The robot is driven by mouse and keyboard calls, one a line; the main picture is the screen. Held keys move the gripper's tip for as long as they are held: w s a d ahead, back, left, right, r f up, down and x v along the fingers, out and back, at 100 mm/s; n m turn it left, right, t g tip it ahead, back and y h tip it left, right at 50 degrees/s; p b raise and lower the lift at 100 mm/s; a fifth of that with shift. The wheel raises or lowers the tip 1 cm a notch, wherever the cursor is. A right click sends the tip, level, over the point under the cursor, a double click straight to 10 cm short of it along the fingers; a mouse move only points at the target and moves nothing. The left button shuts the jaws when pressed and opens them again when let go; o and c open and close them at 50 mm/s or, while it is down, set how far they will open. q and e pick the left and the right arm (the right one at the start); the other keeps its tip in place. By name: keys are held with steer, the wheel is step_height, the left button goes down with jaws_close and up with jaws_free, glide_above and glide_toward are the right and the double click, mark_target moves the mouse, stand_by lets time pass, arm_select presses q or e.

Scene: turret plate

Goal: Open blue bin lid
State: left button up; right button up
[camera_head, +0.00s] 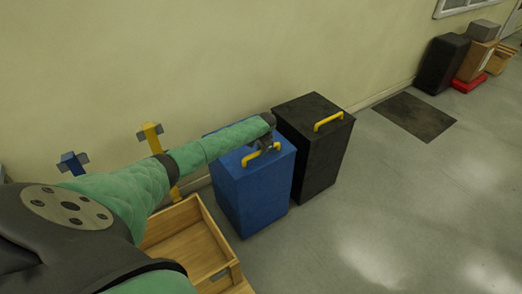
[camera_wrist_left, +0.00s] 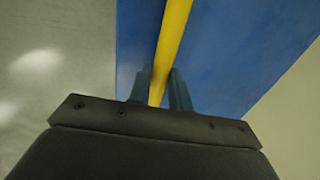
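The blue bin (camera_head: 255,190) stands against the wall with its lid (camera_head: 282,158) down. A yellow bar handle (camera_head: 268,153) sits on the lid. My left arm reaches in from the left, and my left gripper (camera_head: 265,148) is at the handle. In the left wrist view the yellow handle (camera_wrist_left: 174,38) runs between the two fingers of my left gripper (camera_wrist_left: 160,90), over the blue lid (camera_wrist_left: 230,60). The fingers stand close on both sides of the handle; whether they press on it is hard to tell. My right gripper is not in view.
A black bin (camera_head: 318,155) with a yellow handle stands right beside the blue bin. Yellow (camera_head: 151,135) and blue posts stand by the wall. A dark mat (camera_head: 414,116) and boxes lie far right. The floor in front is clear.

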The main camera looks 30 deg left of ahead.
arm_select(q)
jaws_close()
steer(key=shift+r, duration=0.1)
